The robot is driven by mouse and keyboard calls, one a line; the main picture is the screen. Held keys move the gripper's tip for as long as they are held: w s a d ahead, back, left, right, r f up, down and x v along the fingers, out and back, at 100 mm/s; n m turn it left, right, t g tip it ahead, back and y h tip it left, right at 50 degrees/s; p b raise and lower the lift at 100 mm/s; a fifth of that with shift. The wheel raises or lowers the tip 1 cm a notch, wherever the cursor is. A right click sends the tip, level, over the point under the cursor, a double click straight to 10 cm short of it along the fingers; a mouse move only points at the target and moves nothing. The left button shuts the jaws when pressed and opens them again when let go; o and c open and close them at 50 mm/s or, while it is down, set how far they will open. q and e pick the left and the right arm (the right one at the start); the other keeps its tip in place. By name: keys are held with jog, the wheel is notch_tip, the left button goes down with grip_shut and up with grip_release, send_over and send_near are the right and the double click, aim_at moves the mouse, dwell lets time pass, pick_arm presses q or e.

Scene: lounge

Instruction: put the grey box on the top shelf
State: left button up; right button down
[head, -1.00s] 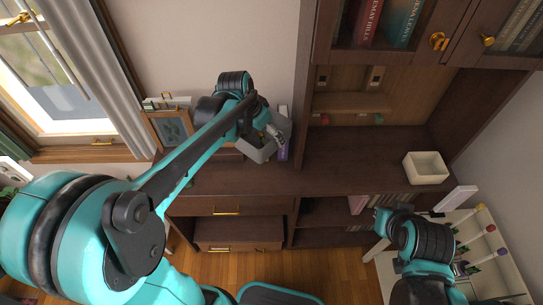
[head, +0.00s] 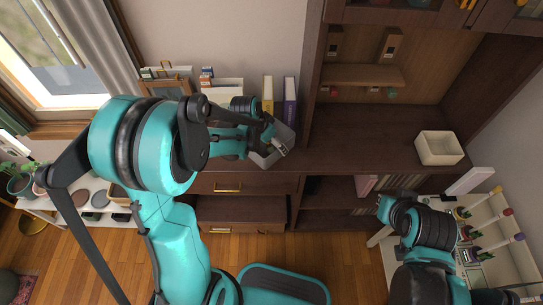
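The grey box (head: 266,159) is open-topped and tilted, in front of the dark wooden cabinet, left of its upright divider. My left gripper (head: 277,146) is at the box's rim and appears shut on its wall; the arm partly covers the box. A short wooden shelf (head: 362,76) spans the recess under the upper cabinet doors, above the wide dark counter (head: 375,130). My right gripper (head: 384,204) is low at the right, in front of the cabinet; its fingers are not clear.
A cream square bin (head: 439,148) stands at the counter's right end. A yellow book (head: 268,95) and a purple book (head: 290,98) stand behind the grey box. The counter's middle is clear. A white rack (head: 500,230) stands at the right.

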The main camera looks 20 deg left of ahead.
pick_arm(q)
notch_tip(320, 180, down, 7)
jog(key=shift+r+b, duration=0.2)
jog(key=shift+b, duration=0.85)
jog(key=shift+r, duration=0.15)
jog(key=o, duration=0.8)
jog(key=shift+f, duration=0.2)
jog(key=shift+o, duration=0.4)
jog(key=shift+r, duration=0.1)
